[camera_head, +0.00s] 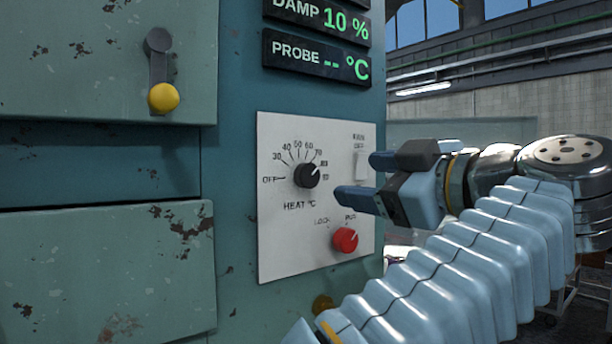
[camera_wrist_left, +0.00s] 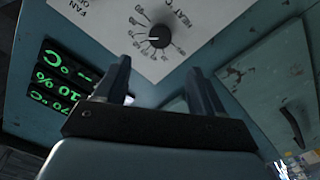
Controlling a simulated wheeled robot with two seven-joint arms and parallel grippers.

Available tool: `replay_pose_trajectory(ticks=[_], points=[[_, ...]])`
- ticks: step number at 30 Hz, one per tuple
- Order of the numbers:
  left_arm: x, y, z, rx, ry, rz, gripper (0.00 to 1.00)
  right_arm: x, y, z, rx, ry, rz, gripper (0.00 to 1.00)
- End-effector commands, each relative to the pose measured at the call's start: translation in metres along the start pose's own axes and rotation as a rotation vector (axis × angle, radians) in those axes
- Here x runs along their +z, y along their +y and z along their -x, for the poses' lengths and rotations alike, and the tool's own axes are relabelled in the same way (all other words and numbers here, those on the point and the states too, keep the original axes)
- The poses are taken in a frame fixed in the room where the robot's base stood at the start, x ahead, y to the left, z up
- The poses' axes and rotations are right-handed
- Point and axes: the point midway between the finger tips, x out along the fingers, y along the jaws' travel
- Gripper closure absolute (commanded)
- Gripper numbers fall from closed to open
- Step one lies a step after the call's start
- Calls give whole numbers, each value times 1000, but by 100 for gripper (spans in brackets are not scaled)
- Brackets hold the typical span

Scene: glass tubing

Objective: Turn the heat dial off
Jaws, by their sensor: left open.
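The heat dial (camera_head: 307,175) is a black round knob on a white panel (camera_head: 285,235), with OFF at its left and numbers fanning over the top. Its white mark points up and right, near 80. The dial also shows in the wrist view (camera_wrist_left: 160,37), where the picture is turned over. My left gripper (camera_head: 358,180) is open and empty, to the right of the dial in the head view and apart from the panel. In the wrist view the dial appears beyond and between the two fingertips (camera_wrist_left: 159,66). My right gripper is not in view.
A red knob (camera_head: 345,239) marked LOCK and RUN sits below right of the dial. A white fan switch (camera_head: 361,166) is partly behind my upper finger. Green displays (camera_head: 317,57) are above. A yellow-ended lever (camera_head: 162,97) is on the left door.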

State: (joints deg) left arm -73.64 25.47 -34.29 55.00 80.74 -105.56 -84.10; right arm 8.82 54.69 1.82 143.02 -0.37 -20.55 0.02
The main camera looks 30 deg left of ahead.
Motion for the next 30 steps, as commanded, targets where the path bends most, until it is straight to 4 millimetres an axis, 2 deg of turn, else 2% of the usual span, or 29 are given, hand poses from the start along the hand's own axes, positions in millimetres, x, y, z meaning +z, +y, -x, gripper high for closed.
replay_pose_trajectory(ticks=[9, 15, 21, 28, 29, 30], points=[[0, -1, -74, -3, 1, 0, 31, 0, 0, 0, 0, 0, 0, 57], [0, 0, -107, -1, 1, 0, 31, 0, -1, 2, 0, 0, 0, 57], [0, 0, -120, 0, 1, 0, 31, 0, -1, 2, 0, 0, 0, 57], [0, 0, -120, 1, 1, 0, 31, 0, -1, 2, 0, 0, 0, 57], [0, 0, -120, 1, 1, 0, 32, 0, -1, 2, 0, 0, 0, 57], [0, 0, -120, 1, 1, 0, 38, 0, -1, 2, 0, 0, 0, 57]])
